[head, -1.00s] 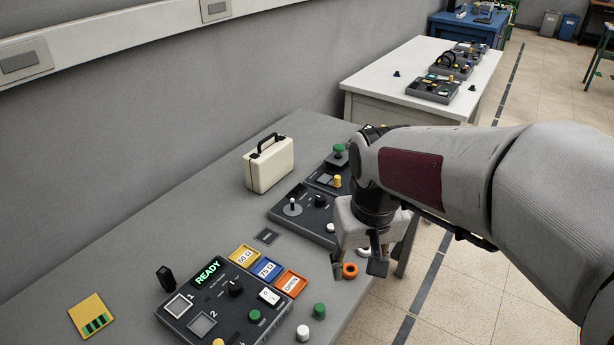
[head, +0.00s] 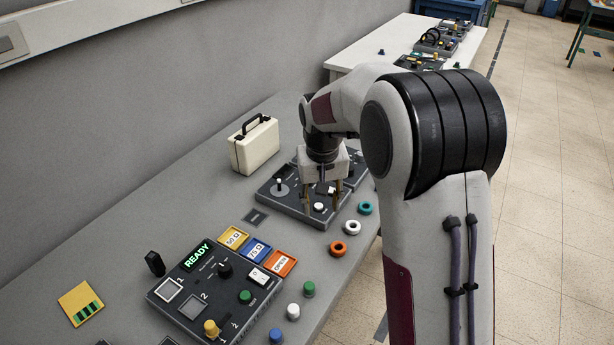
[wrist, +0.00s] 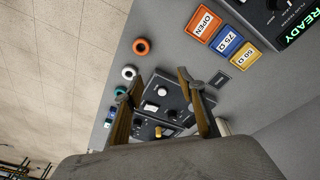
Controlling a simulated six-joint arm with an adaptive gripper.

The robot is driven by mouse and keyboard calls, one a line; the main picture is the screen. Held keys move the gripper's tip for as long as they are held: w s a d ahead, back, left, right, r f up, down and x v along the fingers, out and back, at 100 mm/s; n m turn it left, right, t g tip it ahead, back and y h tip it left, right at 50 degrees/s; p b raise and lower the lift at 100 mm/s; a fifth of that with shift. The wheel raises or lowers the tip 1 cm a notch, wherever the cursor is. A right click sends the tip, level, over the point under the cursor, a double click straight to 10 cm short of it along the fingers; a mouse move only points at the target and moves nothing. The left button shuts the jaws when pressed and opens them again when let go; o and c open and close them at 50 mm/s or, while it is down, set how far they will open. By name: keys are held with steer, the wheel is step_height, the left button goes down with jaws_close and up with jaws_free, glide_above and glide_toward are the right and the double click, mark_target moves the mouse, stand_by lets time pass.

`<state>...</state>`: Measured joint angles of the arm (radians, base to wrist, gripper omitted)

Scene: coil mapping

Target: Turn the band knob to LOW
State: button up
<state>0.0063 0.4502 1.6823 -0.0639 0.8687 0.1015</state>
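My gripper (head: 321,204) hangs over a dark control panel (head: 268,197) in the head view. Its two fingers are apart and nothing shows between them; in the wrist view the open gripper (wrist: 160,78) has this panel beyond its fingers. The panel carries a small lever (head: 279,186), a white round button (head: 318,207) and a knob partly hidden by the gripper. No BAND or LOW lettering is legible, so I cannot tell which knob is the band knob.
A nearer panel (head: 165,318) has a READY display (head: 197,256), a black knob (head: 224,269) and a yellow knob (head: 211,328). Orange (head: 338,248), white (head: 353,227) and teal (head: 365,208) rings lie along the table's right edge. A cream case (head: 254,148) stands behind. The left tabletop is mostly clear.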

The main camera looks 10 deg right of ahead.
steer(key=shift+m+t, duration=0.4)
steer(key=shift+m, duration=0.1)
steer(key=w+f, duration=0.2)
steer(key=w, duration=0.2)
steer(key=w+f, duration=0.3)
steer(key=w, duration=0.2)
steer(key=w+d+f, duration=0.1)
steer(key=w+f, duration=0.2)
steer(key=w, duration=0.1)
steer(key=shift+w, duration=0.4)
steer(key=w, duration=0.3)
steer(key=shift+w+d+r+t, duration=0.15)
steer(key=shift+w+r+t, duration=0.2)
steer(key=shift+w+t, duration=0.05)
steer(key=shift+m+t+h, duration=0.3)
steer(key=shift+m+t, duration=0.3)
steer(key=w+r, duration=0.3)
steer(key=shift+d+r, duration=0.15)
steer(key=shift+f, duration=0.2)
steer(key=shift+x, duration=3.7)
steer(key=c, duration=1.1)
